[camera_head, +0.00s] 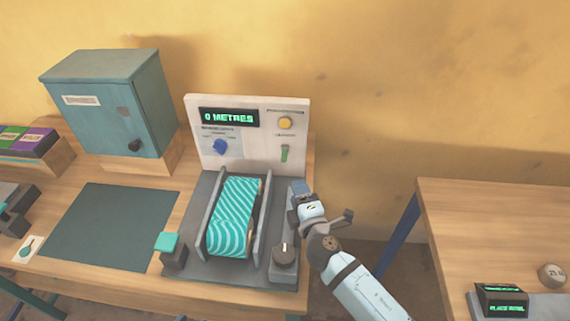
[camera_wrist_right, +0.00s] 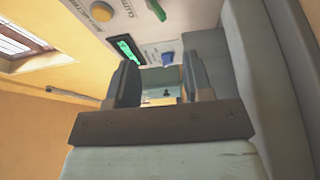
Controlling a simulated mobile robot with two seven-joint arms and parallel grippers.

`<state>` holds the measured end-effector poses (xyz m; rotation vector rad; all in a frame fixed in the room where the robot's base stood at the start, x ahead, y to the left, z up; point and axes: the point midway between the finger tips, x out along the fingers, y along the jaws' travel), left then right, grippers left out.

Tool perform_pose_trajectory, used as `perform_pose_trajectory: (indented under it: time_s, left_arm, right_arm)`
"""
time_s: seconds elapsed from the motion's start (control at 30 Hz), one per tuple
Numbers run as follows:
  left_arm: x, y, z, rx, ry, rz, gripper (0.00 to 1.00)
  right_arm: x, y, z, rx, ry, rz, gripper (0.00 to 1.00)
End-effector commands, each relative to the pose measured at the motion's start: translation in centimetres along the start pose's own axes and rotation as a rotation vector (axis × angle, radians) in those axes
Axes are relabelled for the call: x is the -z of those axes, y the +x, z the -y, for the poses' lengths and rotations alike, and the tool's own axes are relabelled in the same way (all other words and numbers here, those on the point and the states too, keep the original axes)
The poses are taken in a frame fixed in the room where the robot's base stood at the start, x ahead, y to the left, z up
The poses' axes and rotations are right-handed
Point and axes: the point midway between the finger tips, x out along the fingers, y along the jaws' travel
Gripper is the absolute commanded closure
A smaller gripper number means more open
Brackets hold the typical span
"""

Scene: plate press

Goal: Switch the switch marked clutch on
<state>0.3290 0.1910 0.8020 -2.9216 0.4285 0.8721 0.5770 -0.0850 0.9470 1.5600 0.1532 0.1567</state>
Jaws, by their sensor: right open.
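A small green switch (camera_head: 285,153) sits on the upright cream panel (camera_head: 259,105), below a yellow round button (camera_head: 285,123). A label lies just above the switch, too small to read surely. Whether the lever is on or off I cannot tell. The switch also shows at the top edge of the right wrist view (camera_wrist_right: 156,9). My right gripper (camera_head: 308,200) is open and empty, below and a little right of the switch, apart from the panel. Its two fingers (camera_wrist_right: 160,82) frame only background.
A blue knob (camera_head: 220,147) and a display reading "0 METRES" (camera_head: 229,117) share the panel. Below is a teal striped roll (camera_head: 232,215) between grey side plates. A grey knob (camera_head: 284,254) stands near my right arm. A teal cabinet (camera_head: 105,100) stands left.

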Motion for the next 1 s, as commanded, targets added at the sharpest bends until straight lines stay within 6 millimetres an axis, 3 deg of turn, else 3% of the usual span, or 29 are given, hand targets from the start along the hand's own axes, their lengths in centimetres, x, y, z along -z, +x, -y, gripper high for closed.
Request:
perform_pose_trajectory:
  time_s: [0.2, 0.53, 0.7, 1.0]
  left_arm:
    - [0.6, -0.4, 0.0, 0.002, -0.002, -0.003, 0.57]
    - [-0.1, -0.2, 0.2, 0.006, -0.002, 0.008, 0.57]
    - [-0.2, -0.2, 0.2, 0.006, -0.002, 0.010, 0.57]
    - [0.0, -0.2, 0.2, 0.006, -0.002, 0.005, 0.57]
  right_arm:
    - [0.0, 4.4, -0.3, -0.002, 0.002, 0.001, 0.53]
    - [-0.1, 10.7, -0.1, 0.000, 0.004, 0.001, 0.53]
    - [-0.1, 12.2, -0.1, 0.001, 0.004, 0.001, 0.53]
    - [-0.1, 12.5, -0.1, 0.001, 0.006, 0.001, 0.53]
